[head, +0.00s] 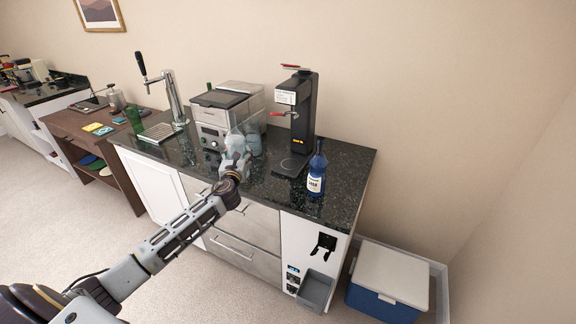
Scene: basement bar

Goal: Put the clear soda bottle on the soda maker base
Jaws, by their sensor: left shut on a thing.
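My left gripper (234,158) is over the front of the dark stone counter, shut on the clear soda bottle (237,138). The bottle is see-through and roughly upright, and its lower part is hidden by the fingers. The soda maker is a tall black tower (306,110) with a red-handled top and a small tap. Its flat dark base (291,164) has a faint ring and stands empty, to the right of the gripper and apart from the bottle. My right gripper is not in view.
A blue bottle (317,172) stands just right of the base. A silver-and-black machine (222,108) stands behind the gripper, with clear glassware (254,139) beside it. A beer tap (174,97) is at left. A blue-and-white cooler (388,285) sits on the floor at right.

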